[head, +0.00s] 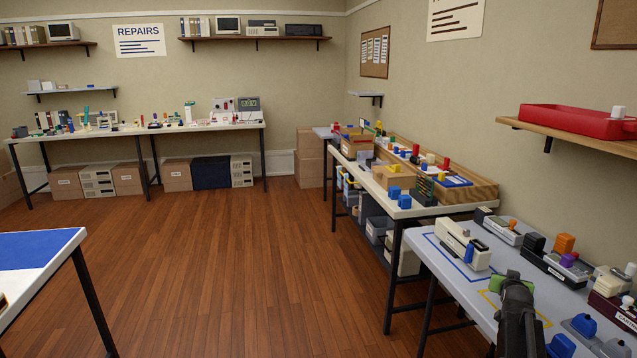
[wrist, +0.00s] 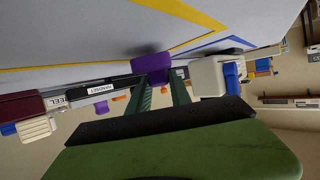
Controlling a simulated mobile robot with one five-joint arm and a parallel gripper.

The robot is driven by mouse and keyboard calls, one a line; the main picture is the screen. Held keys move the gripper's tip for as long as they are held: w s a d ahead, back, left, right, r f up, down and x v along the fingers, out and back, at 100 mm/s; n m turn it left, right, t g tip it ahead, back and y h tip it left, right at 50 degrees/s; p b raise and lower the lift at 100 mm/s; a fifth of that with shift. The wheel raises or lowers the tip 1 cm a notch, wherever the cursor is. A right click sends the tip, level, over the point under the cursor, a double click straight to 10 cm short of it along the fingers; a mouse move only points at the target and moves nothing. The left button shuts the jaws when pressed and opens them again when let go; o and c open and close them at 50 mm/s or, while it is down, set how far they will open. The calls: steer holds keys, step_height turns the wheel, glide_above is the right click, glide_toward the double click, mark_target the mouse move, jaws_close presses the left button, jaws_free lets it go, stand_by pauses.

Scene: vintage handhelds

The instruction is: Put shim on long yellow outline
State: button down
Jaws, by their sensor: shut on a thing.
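The long yellow outline (head: 489,298) is drawn on the grey bench top, partly covered by my arm in the head view. Its yellow line also crosses the upper part of the wrist view (wrist: 191,14). My gripper (wrist: 158,86) is shut on a small purple block, which I take for the shim (wrist: 150,64), between its green fingertips. The block is close to the bench surface by the yellow lines; I cannot tell whether it touches. In the head view my gripper (head: 503,283) is over the outline area and hides the block.
A cream device with a blue part (head: 463,243) stands in the blue outline (head: 437,246) to the left. A dark device with an orange block (head: 564,243) and a purple piece (head: 569,259) stands behind. Blue pieces (head: 583,324) are at the right. Floor left of the bench is clear.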

steer(key=shift+f+b, duration=0.4)
steer(key=shift+f, duration=0.1)
steer(key=c, duration=1.1)
jaws_free()
steer(key=o, duration=0.6)
